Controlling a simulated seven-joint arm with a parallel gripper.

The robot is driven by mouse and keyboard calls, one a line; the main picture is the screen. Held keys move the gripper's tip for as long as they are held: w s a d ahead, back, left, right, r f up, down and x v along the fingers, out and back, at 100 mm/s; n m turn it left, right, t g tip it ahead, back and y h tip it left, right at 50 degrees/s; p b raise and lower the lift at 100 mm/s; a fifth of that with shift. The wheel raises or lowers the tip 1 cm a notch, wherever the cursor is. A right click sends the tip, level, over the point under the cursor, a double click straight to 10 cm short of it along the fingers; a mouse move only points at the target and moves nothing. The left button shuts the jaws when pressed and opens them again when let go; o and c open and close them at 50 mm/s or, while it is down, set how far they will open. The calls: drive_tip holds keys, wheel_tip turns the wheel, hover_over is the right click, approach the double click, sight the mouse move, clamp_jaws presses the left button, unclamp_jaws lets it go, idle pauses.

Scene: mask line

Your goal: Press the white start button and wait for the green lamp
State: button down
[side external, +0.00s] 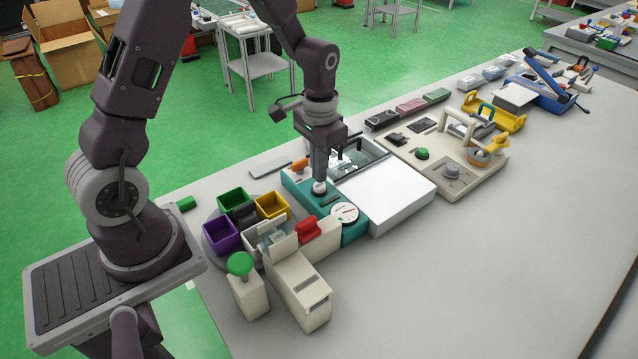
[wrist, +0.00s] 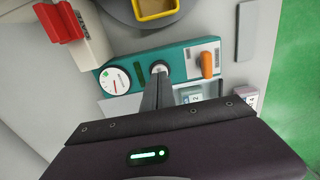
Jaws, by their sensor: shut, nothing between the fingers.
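A teal control panel (side external: 355,232) stands at the front of a machine with a white lid; in the wrist view the panel (wrist: 178,60) runs across the upper middle. The white start button (side external: 319,188), set in a dark ring, also shows in the wrist view (wrist: 160,67). My gripper (side external: 320,179) is shut and empty, pointing down with its tips right at the button. In the wrist view the tips (wrist: 159,75) overlap the button's edge; I cannot tell if it is pressed in. A small green mark (wrist: 138,68) lies beside the button; I cannot tell whether it is the lamp or lit.
A white dial (side external: 344,213) and an orange handle (wrist: 207,65) flank the button. The white lid (side external: 388,193) lies to the right. Coloured bins, such as the purple one (side external: 222,234), and a beige device (side external: 298,290) stand close by. The table's front right is clear.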

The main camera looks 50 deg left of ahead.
idle(0.4)
drive_tip(key=shift+f, duration=1)
drive_tip(key=shift+r, duration=1)
drive_tip(key=shift+r, duration=2.5)
drive_tip(key=shift+r, duration=0.1)
